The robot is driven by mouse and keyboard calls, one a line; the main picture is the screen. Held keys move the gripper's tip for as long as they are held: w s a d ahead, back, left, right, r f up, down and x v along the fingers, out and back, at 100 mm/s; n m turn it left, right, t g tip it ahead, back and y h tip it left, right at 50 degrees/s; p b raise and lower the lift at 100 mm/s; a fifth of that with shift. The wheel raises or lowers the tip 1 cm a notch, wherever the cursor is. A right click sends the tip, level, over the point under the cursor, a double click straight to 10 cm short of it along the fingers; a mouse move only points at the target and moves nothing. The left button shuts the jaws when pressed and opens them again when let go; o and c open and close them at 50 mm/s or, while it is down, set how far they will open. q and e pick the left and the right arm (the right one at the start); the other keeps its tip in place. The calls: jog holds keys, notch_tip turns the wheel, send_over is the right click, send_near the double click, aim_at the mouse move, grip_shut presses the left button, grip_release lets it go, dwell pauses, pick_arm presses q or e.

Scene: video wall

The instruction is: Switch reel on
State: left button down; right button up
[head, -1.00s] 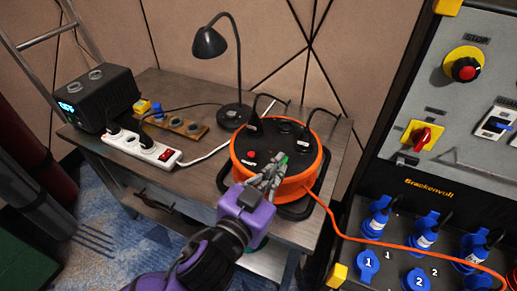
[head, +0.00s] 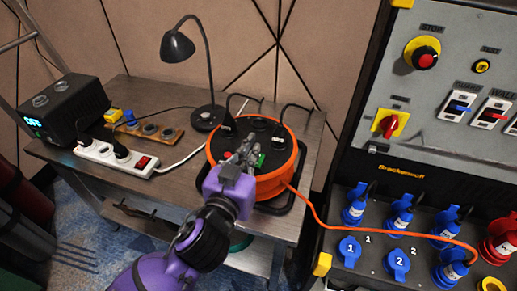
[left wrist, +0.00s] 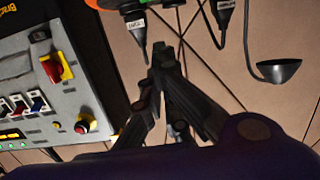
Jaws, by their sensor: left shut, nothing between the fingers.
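The cable reel (head: 213,150) has an orange rim and a black top and stands on the table. A small green part (head: 261,159) shows on its top, just right of my fingers; I cannot tell its switch position. Two black plugs stand in the far side of the top. My left gripper (head: 248,143) is shut and empty over the middle of the reel's top, hiding part of it. I cannot tell whether the fingertips touch it. In the left wrist view, the closed fingers (left wrist: 164,52) point towards a labelled plug (left wrist: 137,32). My right gripper is out of view.
A white power strip (head: 102,153), a black box with a lit display (head: 67,108) and a desk lamp (head: 205,119) stand left on the table (head: 180,183). The control cabinet (head: 455,125) stands right. An orange cable (head: 345,231) runs from the reel to it.

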aim_at(259, 162)
pick_arm(q)
jog(key=x, duration=0.4)
jog(key=shift+r, duration=0.1)
jog(key=f, duration=0.1)
jog(key=w+f, duration=0.1)
jog(key=shift+d+f, duration=0.15)
jog(key=shift+f, duration=1)
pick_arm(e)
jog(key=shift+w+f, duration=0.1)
